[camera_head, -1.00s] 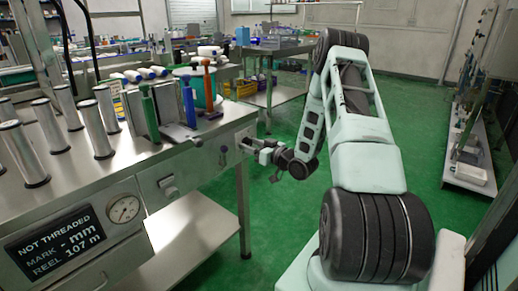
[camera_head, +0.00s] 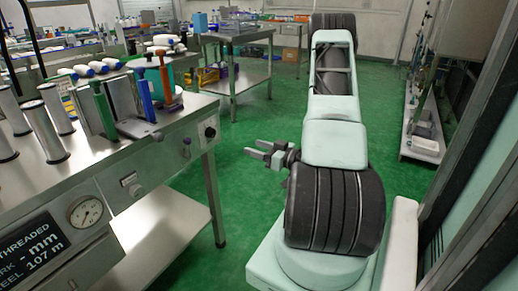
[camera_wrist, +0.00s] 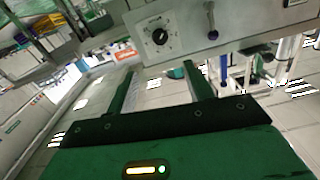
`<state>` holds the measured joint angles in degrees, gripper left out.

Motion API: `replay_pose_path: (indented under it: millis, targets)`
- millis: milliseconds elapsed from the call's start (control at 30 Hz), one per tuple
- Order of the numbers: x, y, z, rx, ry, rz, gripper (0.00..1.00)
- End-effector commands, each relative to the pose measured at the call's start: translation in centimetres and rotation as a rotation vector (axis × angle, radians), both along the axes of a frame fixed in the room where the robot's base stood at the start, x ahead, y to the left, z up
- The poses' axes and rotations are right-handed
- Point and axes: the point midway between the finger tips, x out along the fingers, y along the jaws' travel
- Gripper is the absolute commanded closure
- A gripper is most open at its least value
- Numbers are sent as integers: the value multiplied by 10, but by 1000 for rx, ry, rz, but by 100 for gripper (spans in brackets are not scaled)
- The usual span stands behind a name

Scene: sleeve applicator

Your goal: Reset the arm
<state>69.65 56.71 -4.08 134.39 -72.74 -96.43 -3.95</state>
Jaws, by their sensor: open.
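My gripper (camera_head: 254,148) is open and empty in the head view. It is over the green floor, to the right of the metal bench (camera_head: 190,112) and apart from it. My arm stands raised and folded on the right. In the wrist view the two dark green fingers of my gripper (camera_wrist: 162,70) are spread with nothing between them. Beyond them is a grey panel (camera_wrist: 240,25) with a round black dial (camera_wrist: 160,36) and a small lever.
The bench carries metal posts (camera_head: 42,130), green, blue and orange-handled tools, and a gauge (camera_head: 86,211). A second table (camera_head: 240,85) stands behind. A low rack (camera_head: 422,145) and dark frame are at right. Green floor is free between.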

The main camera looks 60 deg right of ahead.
Motion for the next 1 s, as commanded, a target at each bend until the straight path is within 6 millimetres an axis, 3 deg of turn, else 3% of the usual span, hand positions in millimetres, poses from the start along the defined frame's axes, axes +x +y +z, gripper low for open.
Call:
replay_pose_path:
  millis: [700, 833, 1000]
  targets:
    - [-1, 1, 0, -4, 8, 3, 48]
    - [22, 8, -1, -49, 100, 25, 48]
    - [77, 32, 0, -166, 370, 44, 48]
